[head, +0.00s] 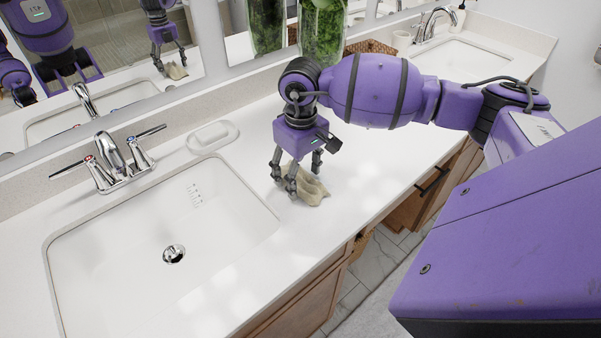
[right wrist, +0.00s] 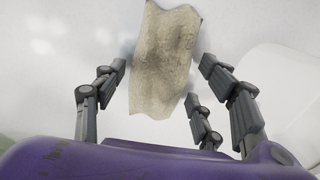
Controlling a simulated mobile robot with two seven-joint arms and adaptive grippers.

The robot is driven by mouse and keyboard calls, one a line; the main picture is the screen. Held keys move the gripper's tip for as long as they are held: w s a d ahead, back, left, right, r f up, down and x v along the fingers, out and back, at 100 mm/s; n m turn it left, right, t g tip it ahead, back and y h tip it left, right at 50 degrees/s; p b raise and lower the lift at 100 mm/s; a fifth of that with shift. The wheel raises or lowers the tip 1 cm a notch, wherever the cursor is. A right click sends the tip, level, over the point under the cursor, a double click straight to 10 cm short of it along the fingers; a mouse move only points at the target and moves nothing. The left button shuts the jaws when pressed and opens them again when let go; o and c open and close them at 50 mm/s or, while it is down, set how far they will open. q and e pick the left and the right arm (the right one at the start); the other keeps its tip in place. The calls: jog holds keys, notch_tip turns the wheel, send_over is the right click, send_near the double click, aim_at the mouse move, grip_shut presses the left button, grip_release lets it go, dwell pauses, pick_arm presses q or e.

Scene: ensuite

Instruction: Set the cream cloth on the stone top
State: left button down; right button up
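The cream cloth (head: 313,191) is a small crumpled piece on the white stone top (head: 371,180), right of the near basin. My right gripper (head: 296,180) points down over it, with its fingers beside the cloth. In the right wrist view the cloth (right wrist: 163,62) lies between and beyond the spread fingers of the gripper (right wrist: 165,80), with gaps visible at its sides. The gripper looks open. Part of the cloth is hidden behind the fingers in the head view. My left gripper is not directly in view.
A near basin (head: 115,270) with a chrome faucet (head: 111,155) is at left. A white soap dish (head: 213,136) sits behind it. Glass vases with greenery (head: 323,35) and a wicker tray (head: 371,46) stand at the back. A second basin (head: 459,65) is farther right. The counter's front middle is clear.

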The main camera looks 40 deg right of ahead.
aim_at(301, 176)
notch_tip(301, 176, up, 12)
jog(key=shift+r+b, duration=0.25)
jog(key=shift+b, duration=0.05)
dwell(0.4)
dwell(0.5)
